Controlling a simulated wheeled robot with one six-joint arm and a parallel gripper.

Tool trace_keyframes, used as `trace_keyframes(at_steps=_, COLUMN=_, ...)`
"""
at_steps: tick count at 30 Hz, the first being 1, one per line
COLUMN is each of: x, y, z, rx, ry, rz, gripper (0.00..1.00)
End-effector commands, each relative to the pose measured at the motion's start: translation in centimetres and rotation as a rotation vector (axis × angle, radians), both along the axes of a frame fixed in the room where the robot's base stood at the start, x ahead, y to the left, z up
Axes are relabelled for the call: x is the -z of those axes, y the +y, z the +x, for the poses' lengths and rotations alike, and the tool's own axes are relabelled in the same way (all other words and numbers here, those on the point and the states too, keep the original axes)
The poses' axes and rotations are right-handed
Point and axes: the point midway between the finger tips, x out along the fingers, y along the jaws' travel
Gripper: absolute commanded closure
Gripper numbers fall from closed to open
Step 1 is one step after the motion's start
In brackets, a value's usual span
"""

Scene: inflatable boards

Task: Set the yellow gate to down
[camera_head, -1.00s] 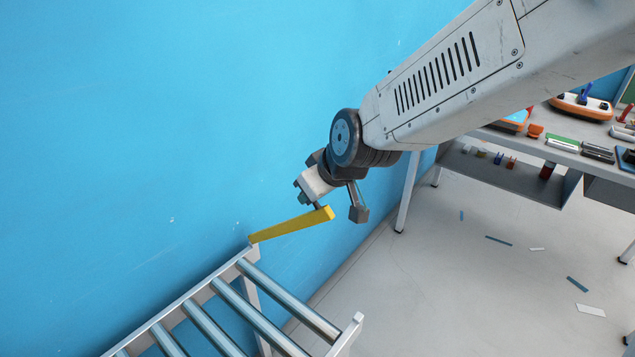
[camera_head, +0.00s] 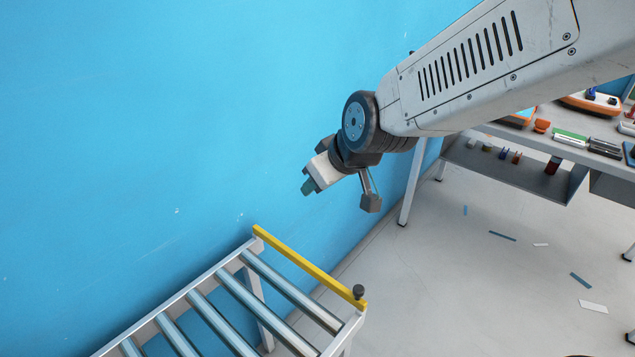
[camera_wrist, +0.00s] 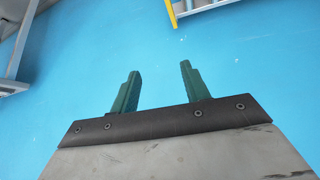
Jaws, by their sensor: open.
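The yellow gate (camera_head: 307,264) is a long bar at the end of the roller conveyor (camera_head: 179,296). It now lies across the conveyor end, from the wall-side corner to the near-right corner, where a dark round knob (camera_head: 359,291) shows. A piece of the yellow bar also shows at the top of the wrist view (camera_wrist: 172,14). My gripper (camera_head: 306,190) is above and beyond the gate, apart from it, near the blue wall. In the wrist view its two green fingers (camera_wrist: 160,85) are spread with nothing between them.
The blue wall (camera_head: 150,120) stands close behind the conveyor and my gripper. A workbench (camera_head: 520,160) with several boards and tools stands at the right. Scraps lie on the grey floor (camera_head: 470,270) between them.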

Motion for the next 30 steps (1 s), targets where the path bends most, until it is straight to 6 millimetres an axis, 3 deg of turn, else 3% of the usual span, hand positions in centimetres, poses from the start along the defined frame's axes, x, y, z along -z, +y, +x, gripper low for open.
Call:
trace_keyframes(at_steps=6, x=-3.0, y=-1.1, z=-1.8, rx=-0.001, ry=-0.005, rz=0.002, gripper=0.54)
trace_keyframes(at_steps=13, x=-4.4, y=-1.7, z=-2.8, rx=-0.001, ry=-0.002, rz=0.001, gripper=0.54)
trace_keyframes(at_steps=25, x=-4.2, y=-1.9, z=-3.2, rx=0.012, ry=0.028, rz=0.001, gripper=0.54)
trace_keyframes(at_steps=28, x=-2.9, y=-2.5, z=-4.9, rx=0.031, ry=0.123, rz=-0.024, gripper=0.54)
trace_keyframes(at_steps=30, x=-2.1, y=-3.8, z=-7.1, rx=0.055, ry=0.214, rz=-0.054, gripper=0.54)
